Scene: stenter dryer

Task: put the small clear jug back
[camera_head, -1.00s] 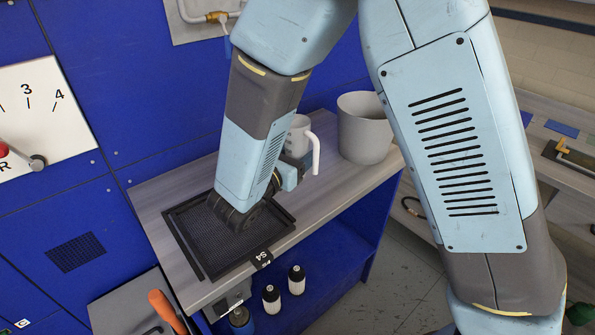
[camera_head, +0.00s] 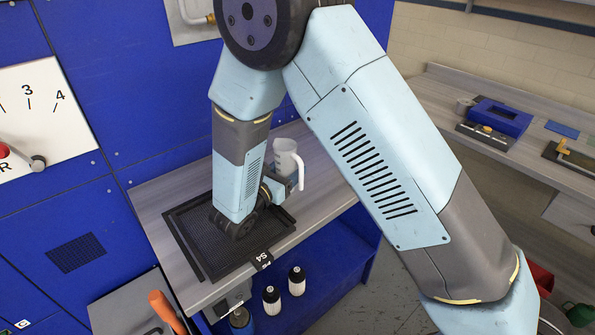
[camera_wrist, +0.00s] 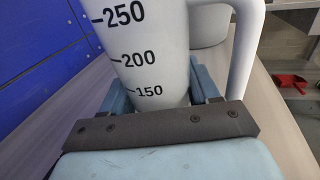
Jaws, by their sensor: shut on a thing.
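The small clear jug (camera_head: 285,156), whitish with a side handle, is upright in my gripper (camera_head: 283,183), just right of the black mesh tray (camera_head: 190,251). In the wrist view the jug (camera_wrist: 150,60) fills the middle, with black marks 250, 200 and 150, and its handle is on the right. The blue fingers of my gripper (camera_wrist: 160,94) stand on both sides of its lower body. Its base is hidden, so I cannot tell whether it touches the bench. The tray carries a label reading S4 (camera_head: 263,259) at its front edge.
The tray lies on a grey bench (camera_head: 155,197) against a blue wall. A larger grey container (camera_wrist: 208,25) stands behind the jug in the wrist view; my arm hides it in the head view. White bottles (camera_head: 271,298) stand on the shelf below. An orange handle (camera_head: 166,310) rises at front left.

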